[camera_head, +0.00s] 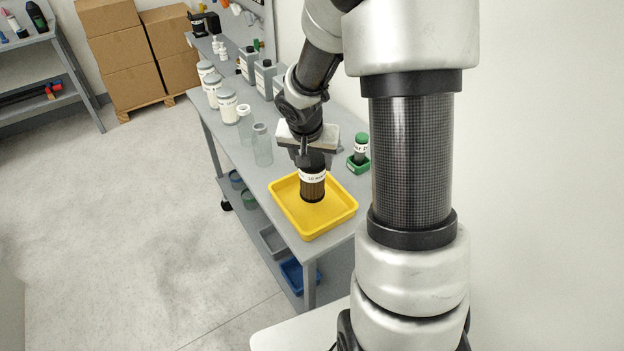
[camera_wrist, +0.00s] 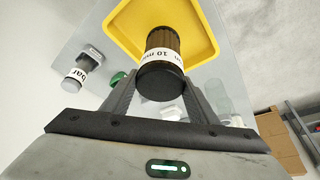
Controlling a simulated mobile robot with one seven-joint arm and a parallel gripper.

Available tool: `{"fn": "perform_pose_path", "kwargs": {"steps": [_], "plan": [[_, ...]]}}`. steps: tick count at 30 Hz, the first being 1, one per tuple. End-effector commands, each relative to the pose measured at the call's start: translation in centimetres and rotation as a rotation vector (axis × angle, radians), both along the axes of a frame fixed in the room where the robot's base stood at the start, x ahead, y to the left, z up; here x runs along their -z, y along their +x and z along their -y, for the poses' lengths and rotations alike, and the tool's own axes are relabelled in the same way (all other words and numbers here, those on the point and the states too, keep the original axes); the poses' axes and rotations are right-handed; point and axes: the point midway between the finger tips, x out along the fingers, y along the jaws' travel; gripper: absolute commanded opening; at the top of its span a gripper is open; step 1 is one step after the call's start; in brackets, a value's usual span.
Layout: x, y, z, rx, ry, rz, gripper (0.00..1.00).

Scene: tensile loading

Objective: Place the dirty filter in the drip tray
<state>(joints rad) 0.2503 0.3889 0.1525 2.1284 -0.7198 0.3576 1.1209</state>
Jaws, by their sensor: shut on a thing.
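The dirty filter (camera_head: 312,186) is a dark brownish cylinder with a black cap and a white printed band. My gripper (camera_head: 309,160) is shut on its black cap, and the filter hangs upright below the fingers. In the wrist view the filter (camera_wrist: 161,60) is between the two fingers (camera_wrist: 160,90). The yellow drip tray (camera_head: 340,212) lies on the grey bench, and the filter is over its inside. I cannot tell whether the filter's lower end touches the tray floor. No other thing shows in the tray.
A filter with a green cap (camera_head: 361,145) stands in a small green holder (camera_head: 358,166) right of the tray. Clear jars (camera_head: 262,146), white tubs (camera_head: 228,106) and grey bottles (camera_head: 265,78) stand farther back on the bench (camera_head: 260,181). The wall is close on the right.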

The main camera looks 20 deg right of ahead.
Motion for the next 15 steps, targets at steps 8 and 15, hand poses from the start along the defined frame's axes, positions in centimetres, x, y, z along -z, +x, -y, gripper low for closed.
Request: {"fn": "perform_pose_path", "kwargs": {"steps": [8,15], "plan": [[3.5,0.1,-0.1,-0.004,-0.001,0.0,0.06],[4.4,0.1,0.0,-0.002,0.0,0.004,0.06]]}}
